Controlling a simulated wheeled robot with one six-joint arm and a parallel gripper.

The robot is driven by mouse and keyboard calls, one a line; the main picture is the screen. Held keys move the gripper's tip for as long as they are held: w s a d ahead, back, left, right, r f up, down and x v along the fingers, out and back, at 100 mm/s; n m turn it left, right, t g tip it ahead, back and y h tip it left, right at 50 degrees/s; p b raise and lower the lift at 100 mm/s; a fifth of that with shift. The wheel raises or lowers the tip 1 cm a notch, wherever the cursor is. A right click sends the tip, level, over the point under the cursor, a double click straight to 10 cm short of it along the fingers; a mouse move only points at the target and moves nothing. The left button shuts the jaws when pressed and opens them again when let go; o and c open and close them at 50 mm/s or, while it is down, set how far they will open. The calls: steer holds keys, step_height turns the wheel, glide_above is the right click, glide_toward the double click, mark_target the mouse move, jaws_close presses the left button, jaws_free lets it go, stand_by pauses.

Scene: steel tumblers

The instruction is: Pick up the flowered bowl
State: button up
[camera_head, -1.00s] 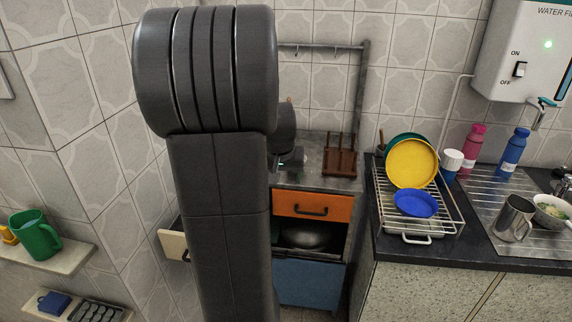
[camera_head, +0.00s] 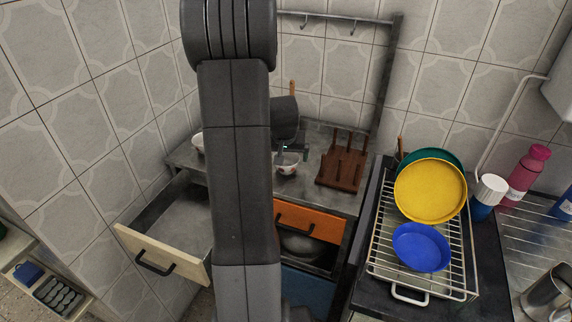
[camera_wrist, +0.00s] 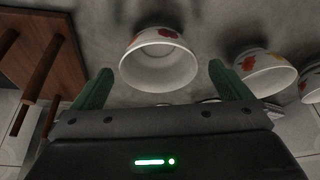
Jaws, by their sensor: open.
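A white bowl with red flowers (camera_wrist: 158,52) stands on the grey counter in the wrist view, between and just beyond my two green fingers. It also shows in the head view (camera_head: 288,167), partly covered by my gripper. My gripper (camera_wrist: 160,72) is open, with nothing between its fingers touching the bowl that I can make out. A second flowered bowl (camera_wrist: 266,74) stands to the right of it in the wrist view, and a third (camera_wrist: 312,86) is cut off at the right edge. One white bowl (camera_head: 198,143) shows left of my arm in the head view.
A brown wooden rack (camera_head: 342,168) stands right of the bowl. An open cream-fronted drawer (camera_head: 160,255) juts out at the left, and an orange drawer (camera_head: 309,222) is below the counter. A wire dish rack (camera_head: 410,283) holds yellow, green and blue dishes.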

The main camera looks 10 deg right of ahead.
mark_target(286, 164)
steer(key=shift+x, duration=1.3)
steer(key=c, duration=1.1)
